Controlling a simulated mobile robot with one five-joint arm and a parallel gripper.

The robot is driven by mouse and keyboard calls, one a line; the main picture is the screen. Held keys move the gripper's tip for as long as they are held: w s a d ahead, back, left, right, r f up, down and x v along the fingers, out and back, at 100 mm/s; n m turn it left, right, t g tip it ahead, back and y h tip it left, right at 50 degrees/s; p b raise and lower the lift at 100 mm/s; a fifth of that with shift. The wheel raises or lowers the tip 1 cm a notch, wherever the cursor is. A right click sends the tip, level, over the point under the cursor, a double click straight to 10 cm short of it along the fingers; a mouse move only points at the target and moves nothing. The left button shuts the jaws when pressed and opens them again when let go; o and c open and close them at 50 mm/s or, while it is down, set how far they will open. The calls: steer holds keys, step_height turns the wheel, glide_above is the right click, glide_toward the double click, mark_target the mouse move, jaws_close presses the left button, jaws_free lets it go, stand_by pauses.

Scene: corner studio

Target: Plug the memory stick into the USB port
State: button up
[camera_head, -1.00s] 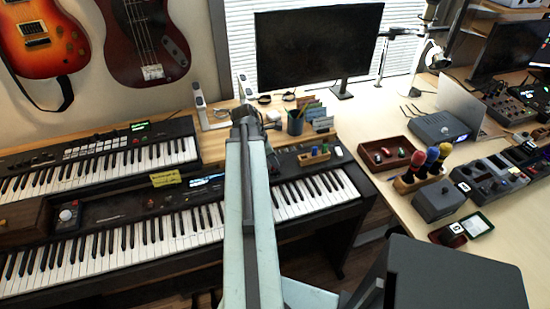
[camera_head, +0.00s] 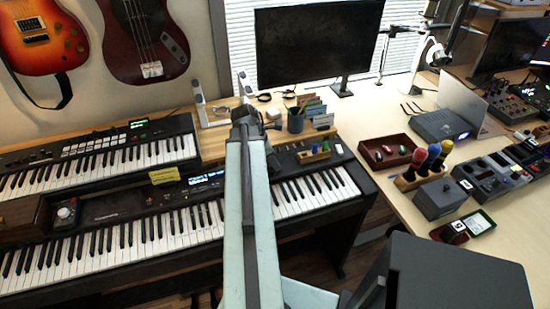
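I cannot single out the memory stick or a USB port at this size. Small coloured pieces stand in a wooden holder (camera_head: 314,156) on the piano's right end. More small coloured pieces lie in a dark red tray (camera_head: 372,142) on the desk at right. A grey box with a small blue light (camera_head: 438,126) stands behind that tray. A plain grey box (camera_head: 440,199) sits nearer. My arm reaches up from the bottom centre. My gripper (camera_head: 246,116) is at its far end, dark and small, over the wooden shelf. I cannot make out its fingers or anything in them.
A digital piano (camera_head: 110,247) and a smaller keyboard (camera_head: 97,162) fill the left. A monitor (camera_head: 315,45), a white stand (camera_head: 200,104) and a pen cup (camera_head: 295,122) are behind. Screwdrivers in a block (camera_head: 408,182) and a laptop (camera_head: 462,100) occupy the desk. The desk's near left edge is bare.

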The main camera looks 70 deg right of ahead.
steer(key=shift+r, duration=0.15)
steer(key=p+v, duration=0.7)
steer(key=shift+r, duration=0.25)
steer(key=shift+w+a, duration=0.1)
steer(key=shift+w, duration=0.05)
step_height(320, 180, up, 6)
steer(key=p, duration=0.6)
